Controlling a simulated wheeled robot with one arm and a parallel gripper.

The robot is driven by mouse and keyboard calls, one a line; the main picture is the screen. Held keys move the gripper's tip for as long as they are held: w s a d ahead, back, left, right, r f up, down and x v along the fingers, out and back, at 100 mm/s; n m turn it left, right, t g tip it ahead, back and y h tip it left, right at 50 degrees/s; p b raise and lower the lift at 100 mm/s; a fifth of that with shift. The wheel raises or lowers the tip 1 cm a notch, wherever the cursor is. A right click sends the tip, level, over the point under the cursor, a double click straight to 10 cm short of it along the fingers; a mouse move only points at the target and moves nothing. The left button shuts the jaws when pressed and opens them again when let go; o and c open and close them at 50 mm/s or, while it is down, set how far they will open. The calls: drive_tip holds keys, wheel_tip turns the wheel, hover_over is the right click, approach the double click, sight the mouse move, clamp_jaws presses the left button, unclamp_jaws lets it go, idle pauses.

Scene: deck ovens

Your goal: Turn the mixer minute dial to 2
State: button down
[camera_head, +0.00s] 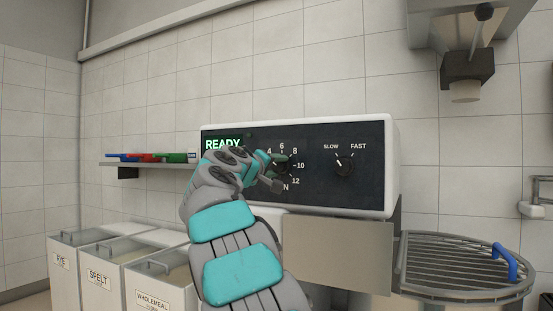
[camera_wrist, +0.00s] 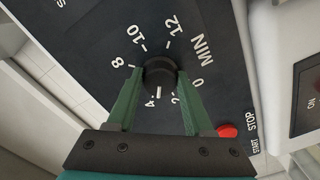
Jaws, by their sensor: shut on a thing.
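The minute dial (camera_wrist: 160,75) is a round black knob on the mixer's dark panel, ringed by white numbers up to 12 with MIN beside them. My gripper (camera_wrist: 160,84) is shut on it, one green finger on each side of the knob. A white mark at the knob's lower edge in the wrist view lies between 4 and 2, closer to 4; I cannot tell surely whether it is the pointer. The left finger hides the 6. In the head view my gripper (camera_head: 277,169) covers most of the dial and the low numbers.
The panel carries a green READY display (camera_head: 223,143) and a SLOW/FAST knob (camera_head: 345,164) to the right. A red stop button (camera_wrist: 227,130) sits near my right finger in the wrist view. Flour bins (camera_head: 96,277) stand at left, a wire bowl guard (camera_head: 460,265) at right.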

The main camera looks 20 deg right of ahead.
drive_tip(key=n+p, duration=0.2)
drive_tip(key=n, duration=0.1)
drive_tip(key=shift+r+n, duration=0.2)
drive_tip(key=shift+n, duration=0.1)
drive_tip(key=shift+f+n+p, duration=0.1)
drive_tip(key=shift+n+p, duration=0.4)
drive_tip(key=shift+n, duration=1)
drive_tip(key=shift+c, duration=1.4)
unclamp_jaws()
drive_tip(key=shift+a, duration=0.1)
drive_tip(key=b+v, duration=0.1)
drive_tip(key=v, duration=0.6)
drive_tip(key=shift+s+a, duration=0.2)
drive_tip(key=shift+a, duration=0.05)
